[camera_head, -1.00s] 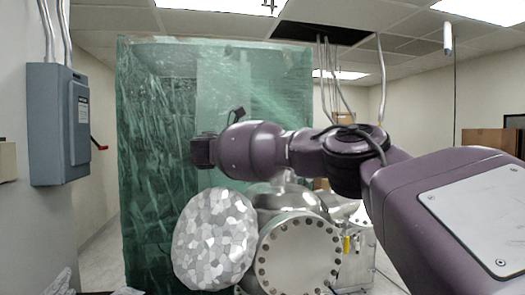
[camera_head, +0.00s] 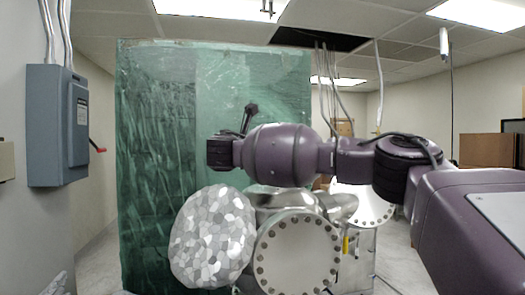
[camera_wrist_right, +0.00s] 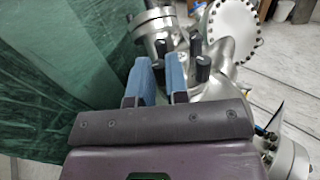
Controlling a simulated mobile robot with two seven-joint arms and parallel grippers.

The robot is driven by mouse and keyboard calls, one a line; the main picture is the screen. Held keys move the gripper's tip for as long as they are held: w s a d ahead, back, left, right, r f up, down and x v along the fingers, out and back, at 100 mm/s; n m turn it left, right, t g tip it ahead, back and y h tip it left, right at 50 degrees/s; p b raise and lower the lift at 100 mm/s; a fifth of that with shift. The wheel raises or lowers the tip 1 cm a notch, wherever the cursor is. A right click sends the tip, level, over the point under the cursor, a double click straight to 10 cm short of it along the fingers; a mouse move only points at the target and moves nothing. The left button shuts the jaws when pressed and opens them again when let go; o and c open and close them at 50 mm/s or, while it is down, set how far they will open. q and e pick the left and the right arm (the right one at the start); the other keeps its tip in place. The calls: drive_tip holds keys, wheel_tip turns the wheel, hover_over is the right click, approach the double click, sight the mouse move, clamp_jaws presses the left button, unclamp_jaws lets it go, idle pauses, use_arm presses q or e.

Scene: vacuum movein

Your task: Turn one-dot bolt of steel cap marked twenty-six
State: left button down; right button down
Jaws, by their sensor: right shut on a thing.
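A steel cap (camera_head: 298,252) with a ring of bolts faces me at the lower middle of the head view. Another bolted steel cap (camera_head: 362,204) shows behind it to the right, and one is at the top right of the wrist view (camera_wrist_right: 234,28). No number or dot marking is legible. My right gripper (camera_wrist_right: 160,62) has its blue fingers around a small dark peg (camera_wrist_right: 162,48); the grip is partly hidden. Further black pegs (camera_wrist_right: 203,68) stand just right of the fingers. In the head view the fingertips are hidden behind my wrist. My left gripper is not in view.
A green translucent sheet (camera_head: 155,170) hangs behind and left of the steel chamber. A faceted silvery oval (camera_head: 213,237) stands left of the front cap. A grey electrical box (camera_head: 57,125) is on the left wall. Brown boxes (camera_head: 486,150) are at the right.

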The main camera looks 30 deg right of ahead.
drive_tip(key=shift+f, duration=0.1)
drive_tip(key=c, duration=1.1)
unclamp_jaws()
drive_tip(key=shift+a, duration=0.1)
drive_tip(key=b+v, duration=0.3)
drive_tip(key=v, duration=0.7)
drive_tip(key=shift+s+a, duration=0.15)
drive_tip(key=shift+a, duration=0.1)
drive_tip(key=shift+c, duration=0.2)
